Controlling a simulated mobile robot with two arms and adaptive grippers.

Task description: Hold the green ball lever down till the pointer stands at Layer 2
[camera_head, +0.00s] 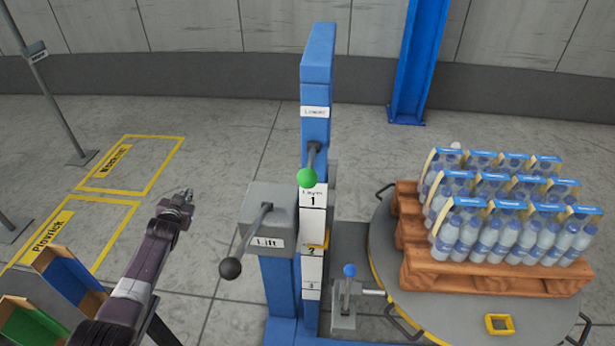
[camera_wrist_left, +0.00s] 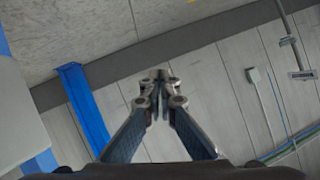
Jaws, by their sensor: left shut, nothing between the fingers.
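The green ball lever (camera_head: 307,178) sticks out from the front of the tall blue post (camera_head: 317,75), under a small label. Below it is a white scale (camera_head: 312,225) reading Layer 1, 2 and 3 from top to bottom. A yellow pointer (camera_head: 318,245) stands close to the 2, partly hidden by the scale and lever parts. My left gripper (camera_head: 187,196) is left of the post, apart from the lever. In the left wrist view its fingers (camera_wrist_left: 160,78) are closed together with nothing between them. My right gripper is not in view.
A grey box labelled Lift (camera_head: 268,215) with a black ball lever (camera_head: 230,268) stands between my left gripper and the post. A blue ball lever (camera_head: 349,271) is lower right. A pallet (camera_head: 412,235) of bottle packs sits on a round turntable (camera_head: 385,265).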

